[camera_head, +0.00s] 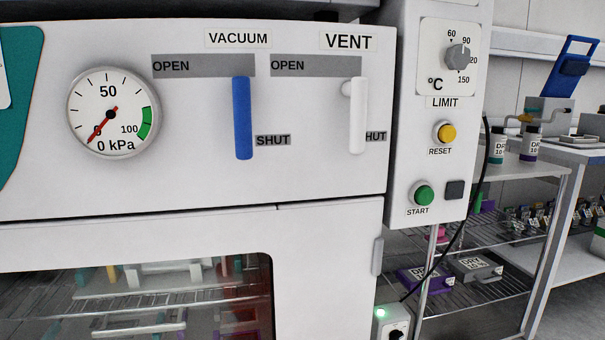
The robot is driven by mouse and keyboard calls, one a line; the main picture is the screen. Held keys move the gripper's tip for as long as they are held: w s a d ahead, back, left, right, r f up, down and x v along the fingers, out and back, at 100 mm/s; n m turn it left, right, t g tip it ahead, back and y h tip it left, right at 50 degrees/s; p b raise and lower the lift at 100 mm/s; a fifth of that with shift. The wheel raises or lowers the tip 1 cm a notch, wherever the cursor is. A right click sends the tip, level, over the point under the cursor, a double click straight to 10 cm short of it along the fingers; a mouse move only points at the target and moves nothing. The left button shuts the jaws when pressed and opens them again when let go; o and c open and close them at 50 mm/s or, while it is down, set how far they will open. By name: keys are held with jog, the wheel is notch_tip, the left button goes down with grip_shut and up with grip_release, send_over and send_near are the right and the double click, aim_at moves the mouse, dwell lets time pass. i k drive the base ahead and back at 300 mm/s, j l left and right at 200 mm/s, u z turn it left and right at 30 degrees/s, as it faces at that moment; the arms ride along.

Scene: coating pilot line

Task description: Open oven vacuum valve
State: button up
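The oven's vacuum valve is a blue lever (242,118) under the VACUUM label on the white front panel. It hangs straight down, its lower end beside the SHUT label (273,140). The OPEN label (171,66) is on a grey strip to the upper left of the lever. The round gauge (113,112) at the left has its red needle near 0 kPa. My gripper is not in view.
A white VENT lever (357,116) hangs down close to the right of the blue one. A control column (437,110) with a dial and buttons stands further right. The oven door (320,275) with its window is below. Wire shelves (500,240) stand at the right.

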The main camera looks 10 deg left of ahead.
aim_at(241, 84)
jog(key=k+u, duration=0.15)
jog(key=u, duration=1)
